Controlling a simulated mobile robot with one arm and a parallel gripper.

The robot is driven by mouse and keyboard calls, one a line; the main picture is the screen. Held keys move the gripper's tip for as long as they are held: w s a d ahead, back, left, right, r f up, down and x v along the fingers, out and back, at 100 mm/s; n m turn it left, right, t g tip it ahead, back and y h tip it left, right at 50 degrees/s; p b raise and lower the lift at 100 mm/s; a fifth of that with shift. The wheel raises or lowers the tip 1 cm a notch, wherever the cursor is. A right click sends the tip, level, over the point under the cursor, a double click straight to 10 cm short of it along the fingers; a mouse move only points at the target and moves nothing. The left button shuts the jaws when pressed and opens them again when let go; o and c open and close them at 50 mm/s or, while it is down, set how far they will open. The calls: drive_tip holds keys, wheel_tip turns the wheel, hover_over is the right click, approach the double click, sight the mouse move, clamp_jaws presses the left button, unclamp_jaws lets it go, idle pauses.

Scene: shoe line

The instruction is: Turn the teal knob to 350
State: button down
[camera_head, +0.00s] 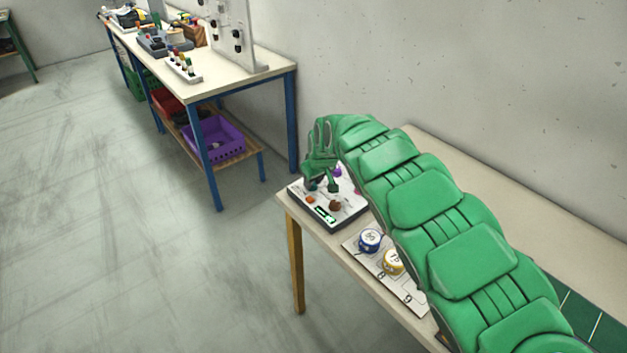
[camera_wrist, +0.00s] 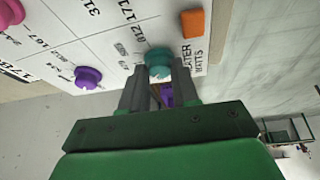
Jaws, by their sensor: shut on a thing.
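The teal knob (camera_wrist: 159,61) sits near the edge of a white panel in the wrist view, close to an orange square part (camera_wrist: 193,24). My gripper (camera_wrist: 159,76) has one finger on each side of the knob and is shut on it. In the head view my gripper (camera_head: 322,186) reaches down over the panel box (camera_head: 350,212) at the table's far left end; I cannot make out the teal knob there. A small lit green display (camera_head: 325,215) is on the box's front, its figures too small to read.
A purple knob (camera_wrist: 88,77) and a pink knob (camera_wrist: 9,12) stand on the same panel. A brown knob (camera_head: 335,206) is close to my gripper. Another workbench (camera_head: 240,82) stands behind.

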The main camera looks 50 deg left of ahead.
drive_tip(key=shift+r, duration=0.1)
drive_tip(key=c, duration=0.8)
unclamp_jaws()
drive_tip(key=shift+c, duration=0.2)
drive_tip(key=v, duration=0.7)
drive_tip(key=shift+r, duration=0.25)
drive_tip(key=shift+d, duration=0.15)
drive_tip(key=shift+w, duration=0.1)
